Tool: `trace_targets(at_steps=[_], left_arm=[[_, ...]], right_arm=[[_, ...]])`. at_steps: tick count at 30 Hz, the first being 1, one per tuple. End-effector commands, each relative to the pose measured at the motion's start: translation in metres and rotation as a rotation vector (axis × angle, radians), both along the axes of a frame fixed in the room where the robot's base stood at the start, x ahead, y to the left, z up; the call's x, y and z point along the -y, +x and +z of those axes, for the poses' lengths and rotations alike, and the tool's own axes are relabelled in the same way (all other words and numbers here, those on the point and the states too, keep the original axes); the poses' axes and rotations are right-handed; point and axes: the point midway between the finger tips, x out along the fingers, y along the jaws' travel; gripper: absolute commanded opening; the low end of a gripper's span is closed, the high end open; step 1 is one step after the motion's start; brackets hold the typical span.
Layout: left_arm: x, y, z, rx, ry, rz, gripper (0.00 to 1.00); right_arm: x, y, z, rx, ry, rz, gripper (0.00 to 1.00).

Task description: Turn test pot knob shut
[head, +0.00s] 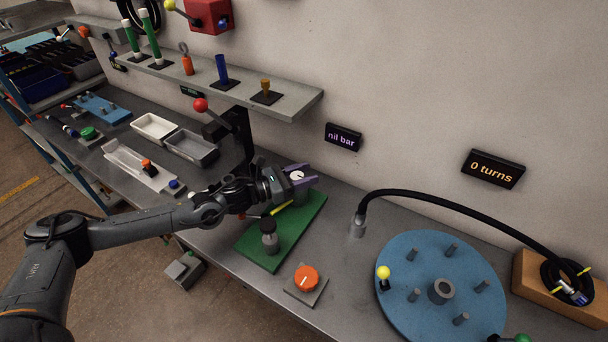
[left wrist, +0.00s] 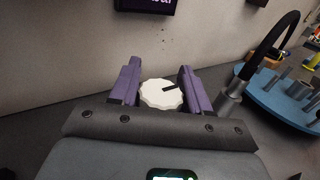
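The white scalloped knob (head: 297,176) with a black pointer mark is on top of the test pot, at the back end of the green base plate (head: 262,258). My left gripper (head: 296,175) has its purple fingers on either side of it. In the left wrist view the knob (left wrist: 162,94) sits between the two fingers (left wrist: 160,85), with little or no gap at its sides. I cannot tell whether the fingers press on it. The pot body is mostly hidden by the gripper. My right gripper is not in view.
A dark-capped fitting (head: 269,238) stands on the green plate, with an orange knob (head: 306,278) to its right. A black hose (head: 450,207) arches over a blue turntable (head: 410,250). Wall signs read "nil bar" (head: 343,137) and "0 turns" (head: 493,169). A shelf (head: 210,84) overhangs the back left.

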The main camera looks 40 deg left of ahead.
Motion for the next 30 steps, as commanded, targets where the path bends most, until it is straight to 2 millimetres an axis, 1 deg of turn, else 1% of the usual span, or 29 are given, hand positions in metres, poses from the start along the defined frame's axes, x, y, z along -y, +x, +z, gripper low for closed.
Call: trace_targets(at_steps=[1, 5, 11, 17, 20, 30], left_arm=[[0.000, 0.000, 0.000, 0.000, 0.000, 0.000, 0.37], [0.000, 0.000, 0.000, 0.000, 0.000, 0.000, 0.17], [0.000, 0.000, -0.001, 0.001, 0.000, -0.012, 0.16], [0.000, 0.000, -0.003, 0.003, 0.001, -0.081, 0.16], [0.001, -0.001, -0.004, 0.004, 0.000, -0.142, 0.16], [0.005, -0.004, -0.004, 0.007, 0.000, -0.404, 0.16]], right_arm=[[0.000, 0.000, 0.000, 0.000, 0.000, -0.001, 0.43], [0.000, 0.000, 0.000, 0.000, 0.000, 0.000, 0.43], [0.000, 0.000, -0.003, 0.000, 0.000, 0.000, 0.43], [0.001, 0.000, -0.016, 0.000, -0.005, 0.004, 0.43], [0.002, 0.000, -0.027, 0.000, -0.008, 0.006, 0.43], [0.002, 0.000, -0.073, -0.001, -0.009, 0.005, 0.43]])
